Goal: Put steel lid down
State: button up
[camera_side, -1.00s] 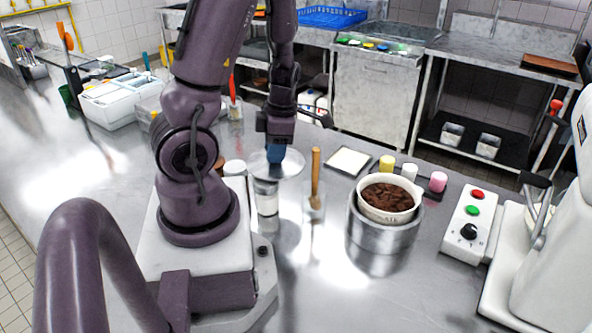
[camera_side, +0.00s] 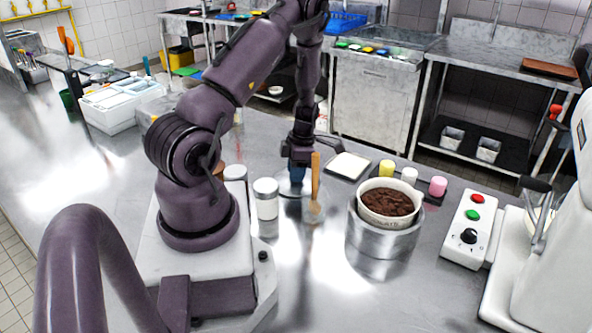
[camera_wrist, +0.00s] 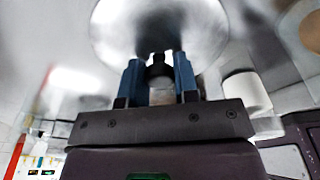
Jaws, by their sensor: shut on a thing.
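The steel lid (camera_side: 285,188) is a round, shiny disc held low over the steel bench, behind the wooden-handled tool in the side view. Its rim is partly hidden, and I cannot tell whether it touches the bench. My gripper (camera_side: 297,175) points down and is shut on the lid's knob. In the wrist view the lid (camera_wrist: 160,28) spreads above the two blue fingers of my gripper (camera_wrist: 158,75), with the dark knob (camera_wrist: 158,68) between them.
A white jar (camera_side: 266,200) stands left of the lid. The wooden-handled tool (camera_side: 315,180) is just in front. A bowl of brown food (camera_side: 387,205) sits in a steel pot (camera_side: 375,243) to the right. A white square (camera_side: 350,165) and small coloured-topped containers lie behind it.

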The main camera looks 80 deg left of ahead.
jog(key=shift+f, duration=0.2)
jog(key=o, duration=0.9)
jog(key=shift+o, duration=0.2)
jog(key=shift+r, duration=0.1)
